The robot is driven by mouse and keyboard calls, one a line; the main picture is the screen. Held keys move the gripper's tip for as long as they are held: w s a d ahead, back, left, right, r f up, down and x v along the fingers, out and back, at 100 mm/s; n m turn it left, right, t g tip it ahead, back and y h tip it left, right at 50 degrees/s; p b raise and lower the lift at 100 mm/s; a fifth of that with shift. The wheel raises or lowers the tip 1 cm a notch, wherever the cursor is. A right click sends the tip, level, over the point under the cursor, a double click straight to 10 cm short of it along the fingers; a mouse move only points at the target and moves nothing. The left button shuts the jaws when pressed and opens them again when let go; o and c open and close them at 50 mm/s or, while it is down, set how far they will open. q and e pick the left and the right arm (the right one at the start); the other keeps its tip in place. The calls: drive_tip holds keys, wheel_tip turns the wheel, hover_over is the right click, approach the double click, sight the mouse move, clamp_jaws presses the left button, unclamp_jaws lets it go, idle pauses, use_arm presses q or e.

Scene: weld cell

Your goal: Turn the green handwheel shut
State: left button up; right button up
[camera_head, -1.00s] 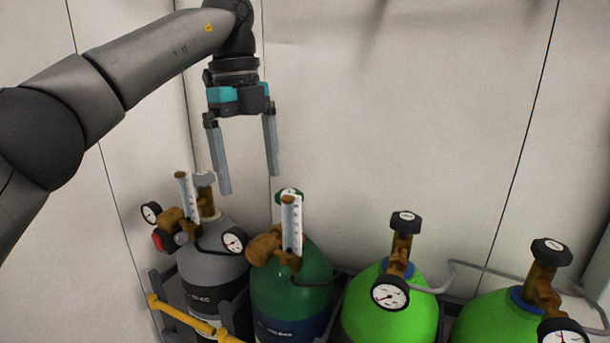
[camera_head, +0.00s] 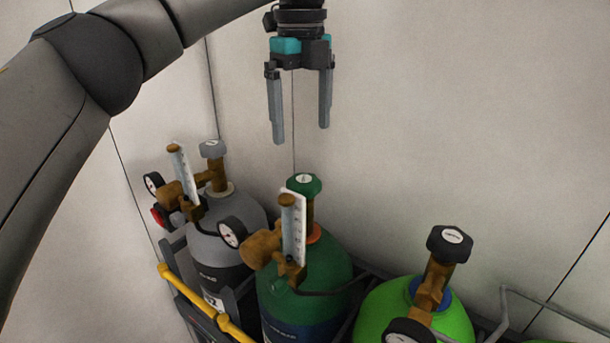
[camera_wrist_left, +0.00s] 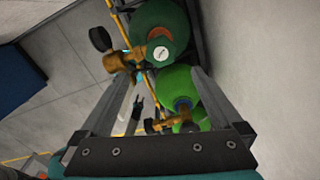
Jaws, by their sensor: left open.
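The green handwheel (camera_head: 303,185) is a small round knob with a white label on top of the dark green cylinder (camera_head: 322,265). It also shows in the left wrist view (camera_wrist_left: 160,53), face on, between the fingers. My left gripper (camera_head: 301,133) is open and empty, its fingers pointing down above the handwheel and apart from it. In the left wrist view the two fingers (camera_wrist_left: 163,74) spread to either side. A brass regulator with a white flow tube (camera_head: 293,228) stands just in front of the handwheel and hides part of its valve stem.
A grey cylinder (camera_head: 228,240) with gauges and a grey knob stands to the left. A bright green cylinder (camera_head: 440,315) with a black knob (camera_head: 449,243) stands to the right. A yellow bar (camera_head: 200,305) runs in front. The wall (camera_head: 450,100) is close behind.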

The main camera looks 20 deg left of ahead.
sight(304, 179)
use_arm(q)
wheel_tip(304, 179, down, 11)
drive_tip(key=shift+w+d+r+p, duration=0.1)
drive_tip(key=shift+w+r+p, duration=0.05)
drive_tip(key=shift+p, duration=0.4)
drive_tip(key=c, duration=1.3)
